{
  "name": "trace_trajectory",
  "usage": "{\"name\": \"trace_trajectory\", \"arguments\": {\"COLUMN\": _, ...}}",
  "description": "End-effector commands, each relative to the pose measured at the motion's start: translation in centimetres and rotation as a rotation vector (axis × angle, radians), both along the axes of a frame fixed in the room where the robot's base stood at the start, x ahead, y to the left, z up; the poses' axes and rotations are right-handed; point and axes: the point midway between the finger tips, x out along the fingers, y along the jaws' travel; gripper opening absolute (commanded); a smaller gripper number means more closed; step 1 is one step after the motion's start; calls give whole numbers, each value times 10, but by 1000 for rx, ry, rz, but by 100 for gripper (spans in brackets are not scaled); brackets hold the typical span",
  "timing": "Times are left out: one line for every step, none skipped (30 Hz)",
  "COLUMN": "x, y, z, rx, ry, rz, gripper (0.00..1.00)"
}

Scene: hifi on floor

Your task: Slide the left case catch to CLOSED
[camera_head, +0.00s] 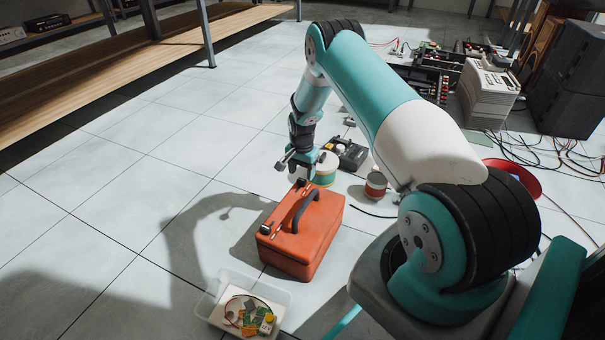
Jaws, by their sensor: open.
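The orange case (312,242) stands on the tiled floor with its dark curved handle (305,208) on top. A small dark fitting, perhaps a catch, (266,230) shows at the near left end of its top. Another dark fitting at the far end of the top is close to my gripper. My gripper (299,178) is open and points down at the far end of the case. I cannot tell whether it touches the case. The fingertips are small and dark here, and the setting of either catch is too small to read.
A clear tray (284,297) with small colourful parts sits in front of the case. Behind are a round tin (325,172), a black device (350,153) and a red-and-white spool (376,185). Cables and equipment crowd the right; the floor at left is free.

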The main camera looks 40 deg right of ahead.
Motion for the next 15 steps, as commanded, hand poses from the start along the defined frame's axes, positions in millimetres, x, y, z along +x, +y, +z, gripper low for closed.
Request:
{"name": "trace_trajectory", "arguments": {"x": 0, "y": 0, "z": 22, "rx": -1, "ry": -1, "rz": 0, "gripper": 57}}
{"name": "trace_trajectory", "arguments": {"x": 1, "y": 0, "z": 30, "rx": -1, "ry": -3, "rz": 0, "gripper": 57}}
{"name": "trace_trajectory", "arguments": {"x": 0, "y": 0, "z": 41, "rx": -1, "ry": -1, "rz": 0, "gripper": 57}}
{"name": "trace_trajectory", "arguments": {"x": 0, "y": 0, "z": 49, "rx": -1, "ry": -3, "rz": 0, "gripper": 57}}
{"name": "trace_trajectory", "arguments": {"x": 0, "y": 0, "z": 57, "rx": -1, "ry": -1, "rz": -1, "gripper": 57}}
{"name": "trace_trajectory", "arguments": {"x": 0, "y": 0, "z": 67, "rx": -1, "ry": 0, "rz": -1, "gripper": 57}}
{"name": "trace_trajectory", "arguments": {"x": 0, "y": 0, "z": 75, "rx": -1, "ry": -1, "rz": -1, "gripper": 57}}
{"name": "trace_trajectory", "arguments": {"x": 0, "y": -1, "z": 82, "rx": -1, "ry": -1, "rz": -1, "gripper": 57}}
{"name": "trace_trajectory", "arguments": {"x": 0, "y": -1, "z": 91, "rx": -1, "ry": -1, "rz": -1, "gripper": 57}}
{"name": "trace_trajectory", "arguments": {"x": 0, "y": -1, "z": 98, "rx": -1, "ry": -1, "rz": -1, "gripper": 57}}
{"name": "trace_trajectory", "arguments": {"x": 0, "y": -1, "z": 104, "rx": -2, "ry": -2, "rz": -1, "gripper": 57}}
{"name": "trace_trajectory", "arguments": {"x": 0, "y": -1, "z": 112, "rx": -1, "ry": -1, "rz": -1, "gripper": 57}}
{"name": "trace_trajectory", "arguments": {"x": 0, "y": -1, "z": 117, "rx": -1, "ry": 0, "rz": -1, "gripper": 57}}
{"name": "trace_trajectory", "arguments": {"x": 0, "y": -1, "z": 122, "rx": -1, "ry": 0, "rz": -1, "gripper": 57}}
{"name": "trace_trajectory", "arguments": {"x": 0, "y": -1, "z": 127, "rx": -1, "ry": 0, "rz": -1, "gripper": 57}}
